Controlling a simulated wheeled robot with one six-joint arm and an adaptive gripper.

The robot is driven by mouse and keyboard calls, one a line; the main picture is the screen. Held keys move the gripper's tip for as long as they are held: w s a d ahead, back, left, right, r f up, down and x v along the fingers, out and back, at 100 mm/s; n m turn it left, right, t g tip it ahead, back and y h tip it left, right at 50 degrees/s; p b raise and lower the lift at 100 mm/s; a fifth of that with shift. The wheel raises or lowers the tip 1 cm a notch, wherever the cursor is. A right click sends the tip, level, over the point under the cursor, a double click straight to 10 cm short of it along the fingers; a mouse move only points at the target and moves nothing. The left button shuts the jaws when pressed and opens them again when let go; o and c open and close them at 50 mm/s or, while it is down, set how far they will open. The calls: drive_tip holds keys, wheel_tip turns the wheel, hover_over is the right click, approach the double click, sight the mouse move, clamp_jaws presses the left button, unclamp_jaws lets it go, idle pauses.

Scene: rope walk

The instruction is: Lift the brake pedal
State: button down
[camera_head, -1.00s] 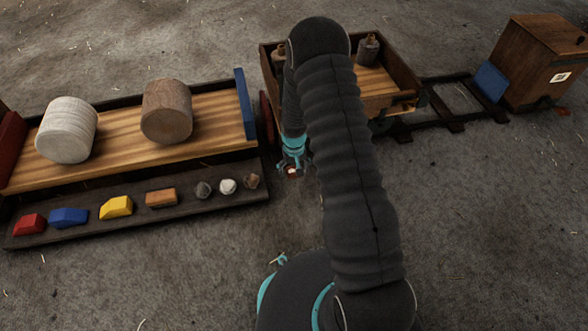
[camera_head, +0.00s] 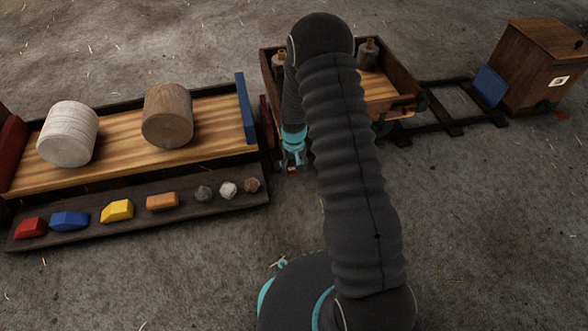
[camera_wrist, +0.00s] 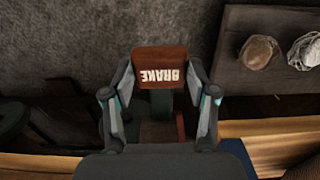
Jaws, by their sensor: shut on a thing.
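The brake pedal (camera_wrist: 161,66) is a reddish-brown plate with white "BRAKE" lettering, upside down in the wrist view. My gripper (camera_wrist: 160,98) has its two fingers on either side of the pedal, closed against it. In the head view my gripper (camera_head: 292,168) is low beside the cart, between the long flatbed and the wooden wagon. The pedal is mostly hidden there by the gripper.
A wooden wagon (camera_head: 412,98) holding dark bottles stands behind my arm. The flatbed (camera_head: 110,150) carries two cylinders at left. A dark shelf (camera_head: 135,221) holds colored blocks and stones. Rails lead to a wooden box (camera_head: 545,62). Open ground lies in front.

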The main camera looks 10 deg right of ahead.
drive_tip(key=shift+w+r, duration=0.15)
drive_tip(key=shift+w, duration=0.25)
drive_tip(key=shift+c, duration=2.1)
unclamp_jaws()
drive_tip(key=shift+o, duration=0.5)
drive_tip(key=shift+s, duration=0.1)
wheel_tip(320, 180, up, 12)
